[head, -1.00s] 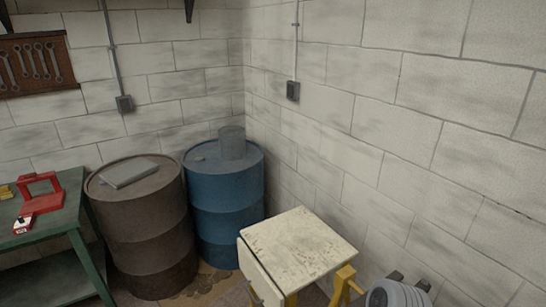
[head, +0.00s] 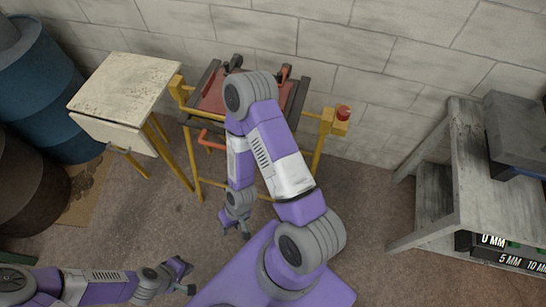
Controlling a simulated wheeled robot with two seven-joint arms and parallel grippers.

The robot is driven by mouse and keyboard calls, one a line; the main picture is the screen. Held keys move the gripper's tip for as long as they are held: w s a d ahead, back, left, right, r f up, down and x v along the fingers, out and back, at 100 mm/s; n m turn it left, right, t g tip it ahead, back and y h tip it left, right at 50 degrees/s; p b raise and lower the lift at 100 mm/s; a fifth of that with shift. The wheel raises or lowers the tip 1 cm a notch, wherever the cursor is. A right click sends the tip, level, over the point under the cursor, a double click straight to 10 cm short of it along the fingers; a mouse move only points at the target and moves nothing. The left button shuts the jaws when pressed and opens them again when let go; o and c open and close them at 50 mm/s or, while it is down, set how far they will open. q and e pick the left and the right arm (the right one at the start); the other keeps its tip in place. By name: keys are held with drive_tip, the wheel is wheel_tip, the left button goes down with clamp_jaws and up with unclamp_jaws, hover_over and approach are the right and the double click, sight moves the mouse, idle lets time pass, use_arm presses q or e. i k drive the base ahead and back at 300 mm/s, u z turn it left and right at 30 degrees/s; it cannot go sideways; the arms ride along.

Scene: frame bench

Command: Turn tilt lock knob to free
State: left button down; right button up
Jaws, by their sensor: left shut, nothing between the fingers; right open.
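A yellow-legged frame bench (head: 318,150) with a dark red tilting bed (head: 212,98) stands against the wall. A red knob (head: 343,112) sits on a yellow block at its right end; I cannot tell whether this is the tilt lock knob or how it is turned. A red bent handle (head: 207,143) sticks out at the bench's lower left. My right gripper (head: 235,232) is open and empty, pointing down in front of the bench, apart from both. My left gripper (head: 186,277) is shut and empty at the lower left, far from the bench. My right arm hides the bench's middle.
A side table with a worn white top (head: 125,80) stands left of the bench. A blue drum (head: 50,85) and a brown drum (head: 25,185) are further left. A grey shelf unit (head: 470,170) stands at the right. Floor between is clear.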

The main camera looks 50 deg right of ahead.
sight(344, 113)
drive_tip(key=z, duration=0.4)
drive_tip(key=i, duration=0.35)
drive_tip(key=u, duration=0.1)
drive_tip(key=k, duration=0.9)
drive_tip(key=z, duration=0.45)
